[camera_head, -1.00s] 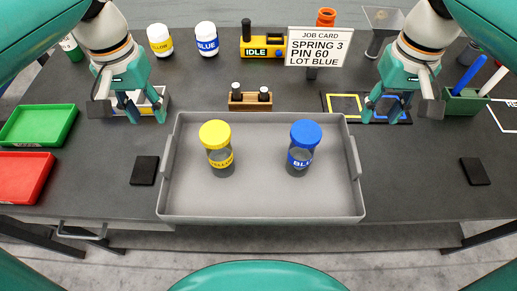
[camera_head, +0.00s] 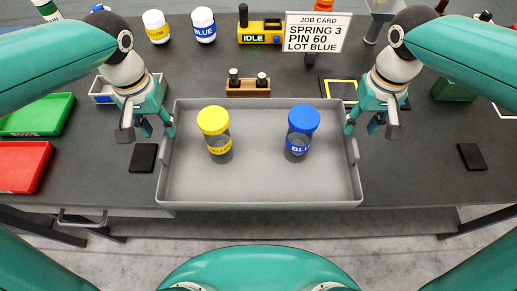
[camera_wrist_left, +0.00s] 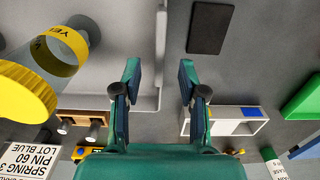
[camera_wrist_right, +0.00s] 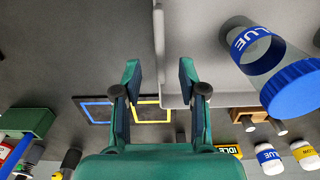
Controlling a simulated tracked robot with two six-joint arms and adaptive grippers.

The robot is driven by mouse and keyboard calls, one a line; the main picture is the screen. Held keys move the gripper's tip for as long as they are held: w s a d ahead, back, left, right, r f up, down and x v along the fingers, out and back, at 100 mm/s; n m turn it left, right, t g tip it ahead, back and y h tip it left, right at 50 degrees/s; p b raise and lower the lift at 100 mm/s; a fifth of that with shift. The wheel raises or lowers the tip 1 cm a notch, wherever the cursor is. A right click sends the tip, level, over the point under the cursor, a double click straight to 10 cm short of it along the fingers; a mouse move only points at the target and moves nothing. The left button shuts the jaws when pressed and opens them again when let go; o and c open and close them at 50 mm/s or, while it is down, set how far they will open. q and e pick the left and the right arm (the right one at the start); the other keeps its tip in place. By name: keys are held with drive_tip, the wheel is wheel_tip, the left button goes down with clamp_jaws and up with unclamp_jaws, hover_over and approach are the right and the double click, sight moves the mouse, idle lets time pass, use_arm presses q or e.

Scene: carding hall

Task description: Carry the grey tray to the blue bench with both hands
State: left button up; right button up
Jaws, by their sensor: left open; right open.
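The grey tray (camera_head: 260,185) lies flat on the dark table, with a yellow-lidded jar (camera_head: 214,130) and a blue-lidded jar (camera_head: 301,130) upright in it. My left gripper (camera_head: 157,128) is open at the tray's left side wall, near the left handle (camera_head: 166,151). My right gripper (camera_head: 362,126) is open at the right side wall, near the right handle (camera_head: 352,150). In both wrist views the tray's side lies between the spread fingers in the picture; I cannot tell whether they touch it. No blue bench is in view.
Small black pads (camera_head: 143,158) lie on the table beside the tray. Green (camera_head: 40,114) and red (camera_head: 22,166) trays are at the left. A wooden holder (camera_head: 248,89) and a job card (camera_head: 316,33) stand behind the tray. The table's front edge is close to the tray.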

sight(164, 138)
use_arm(q)
wheel_tip(164, 138, down, 8)
drive_tip(key=shift+r, duration=0.2)
use_arm(e)
wheel_tip(164, 138, down, 8)
drive_tip(key=shift+r, duration=0.25)
use_arm(q)
clamp_jaws()
use_arm(e)
clamp_jaws()
use_arm(q)
drive_tip(key=shift+r, duration=0.1)
use_arm(e)
drive_tip(key=shift+r, duration=0.1)
